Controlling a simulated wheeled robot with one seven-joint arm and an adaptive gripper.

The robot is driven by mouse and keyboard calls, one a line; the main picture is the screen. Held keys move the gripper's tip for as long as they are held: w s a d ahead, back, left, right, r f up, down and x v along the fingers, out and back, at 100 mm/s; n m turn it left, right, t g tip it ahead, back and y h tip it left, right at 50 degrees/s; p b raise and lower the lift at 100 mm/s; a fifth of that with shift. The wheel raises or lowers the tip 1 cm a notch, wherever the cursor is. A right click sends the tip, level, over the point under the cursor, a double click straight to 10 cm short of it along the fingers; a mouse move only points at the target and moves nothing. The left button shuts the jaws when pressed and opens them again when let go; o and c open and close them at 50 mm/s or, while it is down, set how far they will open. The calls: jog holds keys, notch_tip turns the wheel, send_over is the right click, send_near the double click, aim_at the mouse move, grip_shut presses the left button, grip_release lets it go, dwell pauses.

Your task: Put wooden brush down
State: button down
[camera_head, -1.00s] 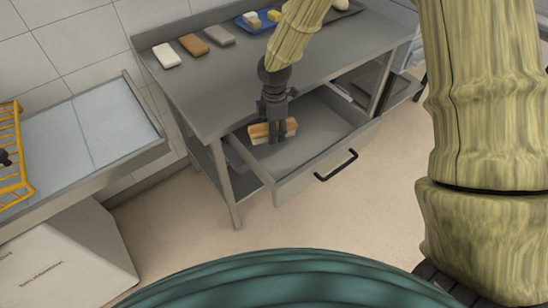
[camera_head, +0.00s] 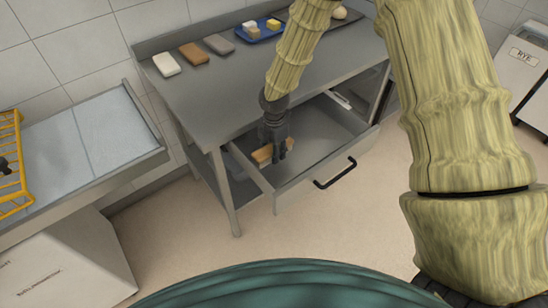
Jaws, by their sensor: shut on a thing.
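The wooden brush (camera_head: 262,155) is light brown and small in the camera_head view. My gripper (camera_head: 279,157) points down and is shut on it, and its dark fingers cover part of the brush. Both are within the opening of the grey pulled-out drawer (camera_head: 318,125), near its left side and front. I cannot tell whether the brush touches the drawer floor.
The steel table (camera_head: 205,98) above the drawer carries a white block (camera_head: 167,64), a brown block (camera_head: 194,53), a grey block (camera_head: 218,44) and a blue tray (camera_head: 250,37). The drawer floor right of my gripper looks clear. A black handle (camera_head: 335,173) juts from the drawer front.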

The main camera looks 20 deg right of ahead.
jog(key=shift+f+p, duration=0.45)
jog(key=shift+f, duration=1.6)
jog(key=shift+f, duration=0.15)
jog(key=c, duration=0.9)
grip_release()
jog(key=shift+r+b, duration=1.25)
jog(key=shift+r, duration=4.9)
jog(key=shift+r, duration=0.1)
